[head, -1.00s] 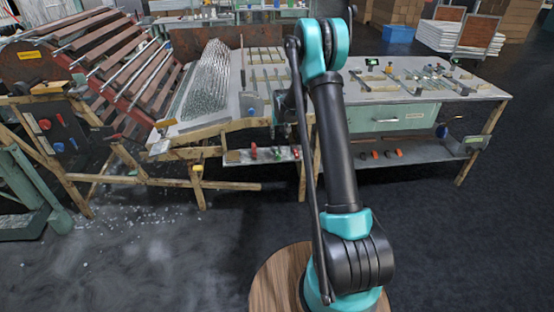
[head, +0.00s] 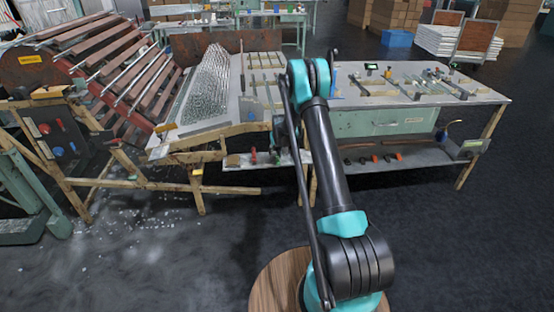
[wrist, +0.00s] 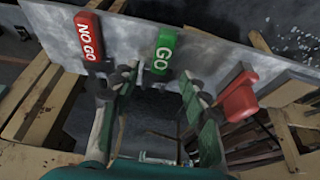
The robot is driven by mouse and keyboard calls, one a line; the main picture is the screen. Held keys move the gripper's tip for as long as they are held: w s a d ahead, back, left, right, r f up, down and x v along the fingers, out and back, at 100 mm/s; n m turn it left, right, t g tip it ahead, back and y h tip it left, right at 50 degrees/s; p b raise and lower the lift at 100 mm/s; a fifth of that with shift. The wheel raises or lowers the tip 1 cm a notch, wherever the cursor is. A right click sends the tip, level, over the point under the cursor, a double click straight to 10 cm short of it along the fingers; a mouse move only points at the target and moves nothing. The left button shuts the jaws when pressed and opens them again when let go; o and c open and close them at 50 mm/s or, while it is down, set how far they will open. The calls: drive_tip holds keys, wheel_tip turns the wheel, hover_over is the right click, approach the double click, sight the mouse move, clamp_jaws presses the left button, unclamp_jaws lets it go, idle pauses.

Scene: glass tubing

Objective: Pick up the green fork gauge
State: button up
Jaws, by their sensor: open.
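The green fork gauge (wrist: 163,52), marked GO, shows in the wrist view on a grey metal surface. Its green handle is upright in the picture and its dark fork end points toward my gripper. My gripper (wrist: 158,85) is open, with one finger to the left of the gauge and one to the right. The gauge lies ahead of the gap between the fingers, and I see no grip on it. In the head view, small coloured handles lie on the low shelf (head: 235,162) beneath the bench; my arm covers part of the shelf.
A red NO GO gauge (wrist: 88,38) lies left of the green one, and another red-handled piece (wrist: 238,97) lies close on the right. Wooden bench legs and rails surround the shelf. The bench top (head: 350,98) above holds several tools.

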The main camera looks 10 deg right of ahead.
sight(277, 157)
drive_tip(key=x, duration=0.3)
drive_tip(key=shift+w+f, duration=0.2)
drive_tip(key=shift+w, duration=0.05)
drive_tip(key=shift+w+f, duration=0.1)
drive_tip(key=shift+f, duration=0.2)
drive_tip(key=shift+f, duration=0.25)
idle(0.3)
clamp_jaws()
